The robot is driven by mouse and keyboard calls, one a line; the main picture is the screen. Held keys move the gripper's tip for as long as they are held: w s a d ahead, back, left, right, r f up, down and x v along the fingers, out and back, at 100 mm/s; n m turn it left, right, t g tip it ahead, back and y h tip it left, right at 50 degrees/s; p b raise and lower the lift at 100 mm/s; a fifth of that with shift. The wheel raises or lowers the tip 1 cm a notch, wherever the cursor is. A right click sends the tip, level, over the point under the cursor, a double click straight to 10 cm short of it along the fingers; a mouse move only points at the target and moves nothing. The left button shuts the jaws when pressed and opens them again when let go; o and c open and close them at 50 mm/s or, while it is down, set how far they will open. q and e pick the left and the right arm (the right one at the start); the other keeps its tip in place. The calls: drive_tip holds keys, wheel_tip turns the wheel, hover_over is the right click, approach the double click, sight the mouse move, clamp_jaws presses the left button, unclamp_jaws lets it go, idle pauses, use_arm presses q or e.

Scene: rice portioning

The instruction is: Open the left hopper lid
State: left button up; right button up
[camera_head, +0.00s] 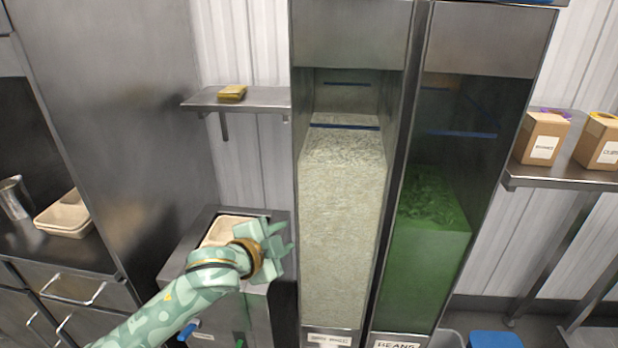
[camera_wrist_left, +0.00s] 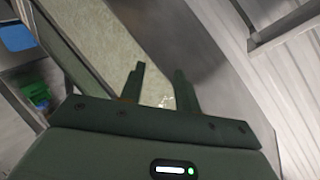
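The left hopper (camera_head: 342,230) is a tall steel-framed bin with a clear front, filled with pale rice-like grain. A steel panel (camera_head: 348,35) spans its upper part; its top edge is cut off by the picture, and I cannot tell which part is the lid. My left gripper (camera_head: 284,238) is to the left of the hopper's lower half, apart from the panel. In the left wrist view, its two fingers (camera_wrist_left: 160,70) are spread with nothing between them, and the pale hopper front (camera_wrist_left: 100,35) lies beyond. My right gripper is not in view.
A green-filled hopper (camera_head: 432,235) adjoins on the right. A small wall shelf (camera_head: 262,98) holds a yellow folded item (camera_head: 232,92). A tan tray (camera_head: 222,230) sits in a steel cabinet (camera_head: 198,258) behind my left wrist. Cardboard boxes (camera_head: 541,137) stand on the right shelf.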

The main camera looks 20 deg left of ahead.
use_arm(q)
drive_tip(key=s+d+r+m+t+h, duration=0.1)
drive_tip(key=s+r+m+h, duration=0.25)
drive_tip(key=r, duration=1.05)
drive_tip(key=s+d+r+m+t+h+p, duration=0.1)
drive_tip(key=s+d+r+m+h, duration=0.3)
drive_tip(key=r, duration=1)
drive_tip(key=s+a+r+m+t+h, duration=0.15)
drive_tip(key=r+m, duration=0.45)
drive_tip(key=r, duration=0.8)
drive_tip(key=shift+n+y, duration=0.25)
drive_tip(key=shift+y, duration=0.05)
drive_tip(key=x, duration=0.9)
drive_tip(key=p+x, duration=0.1)
drive_tip(key=x, duration=0.3)
drive_tip(key=shift+w+d+f, duration=0.1)
drive_tip(key=shift+w+d, duration=0.1)
drive_tip(key=shift+d, duration=0.3)
drive_tip(key=shift+w+d, duration=0.3)
drive_tip(key=shift+w, duration=0.2)
clamp_jaws()
